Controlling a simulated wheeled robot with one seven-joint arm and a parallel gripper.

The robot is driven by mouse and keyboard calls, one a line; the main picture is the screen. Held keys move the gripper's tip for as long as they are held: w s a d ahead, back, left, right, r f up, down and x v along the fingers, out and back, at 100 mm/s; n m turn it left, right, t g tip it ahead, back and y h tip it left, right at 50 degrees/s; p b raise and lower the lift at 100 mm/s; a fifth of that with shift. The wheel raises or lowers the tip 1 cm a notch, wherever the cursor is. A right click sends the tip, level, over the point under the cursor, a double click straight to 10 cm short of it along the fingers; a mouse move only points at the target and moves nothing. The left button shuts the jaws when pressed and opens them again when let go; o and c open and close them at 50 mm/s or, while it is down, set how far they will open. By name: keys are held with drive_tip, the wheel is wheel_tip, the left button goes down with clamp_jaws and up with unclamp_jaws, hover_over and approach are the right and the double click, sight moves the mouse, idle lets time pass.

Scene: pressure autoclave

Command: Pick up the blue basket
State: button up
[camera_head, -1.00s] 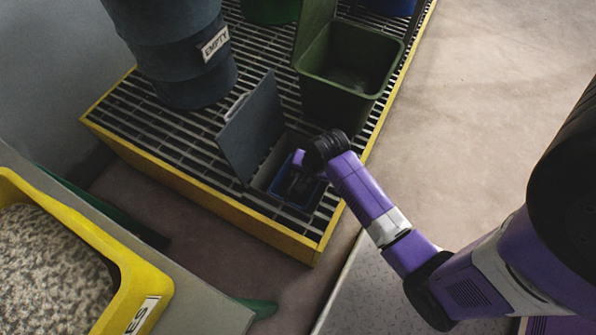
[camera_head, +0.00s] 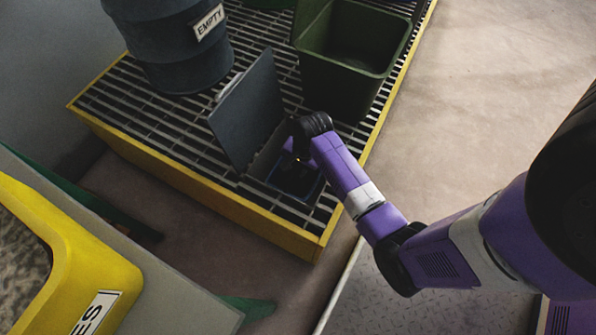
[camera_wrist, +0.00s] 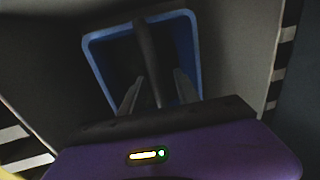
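The blue basket (camera_head: 300,189) sits inside a grey open-lidded box (camera_head: 262,163) at the near corner of a yellow-edged grating. In the wrist view the basket (camera_wrist: 191,52) shows its blue rim, dark inside and a dark bar-like handle (camera_wrist: 145,45) across the middle. My gripper (camera_wrist: 157,76) reaches over the basket with its two fingers apart, one on each side of the handle. I see no clear contact with the handle. In the head view my gripper (camera_head: 300,160) is mostly hidden by my wrist.
The box's grey lid (camera_head: 246,112) stands raised to the left of my gripper. A green open bin (camera_head: 345,85) stands behind, and a dark barrel marked EMPTY (camera_head: 185,50) is at the back left. A yellow container (camera_head: 100,255) is at the near left. Floor at the right is clear.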

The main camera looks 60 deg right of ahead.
drive_tip(key=shift+f, duration=0.15)
drive_tip(key=shift+c, duration=0.2)
clamp_jaws()
idle(1.2)
